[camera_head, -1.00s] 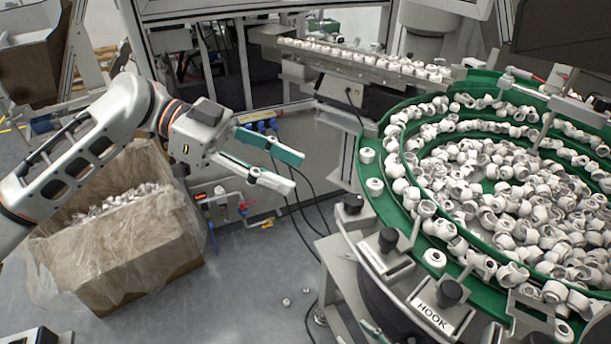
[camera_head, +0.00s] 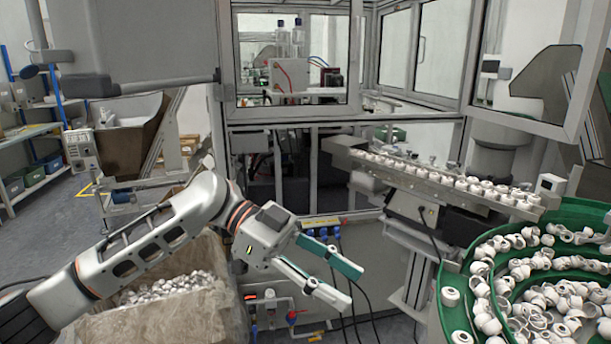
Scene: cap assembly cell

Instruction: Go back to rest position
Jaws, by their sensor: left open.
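My left gripper (camera_head: 343,281) is in the middle of the head view, with its arm coming in from the left. Its two fingers, with green pads, are apart and nothing is between them. It hangs in front of the machine's lower panel, left of the green bowl feeder (camera_head: 452,312) and clear of it. My left forearm passes over the lined cardboard box of white parts. My right gripper is not in view.
The bowl feeder at the right holds many white caps (camera_head: 566,290). A linear rail (camera_head: 425,183) carries a row of caps. The cardboard box (camera_head: 200,325) stands below my left arm. A glazed machine frame (camera_head: 290,113) rises behind. Shelving (camera_head: 30,170) stands far left.

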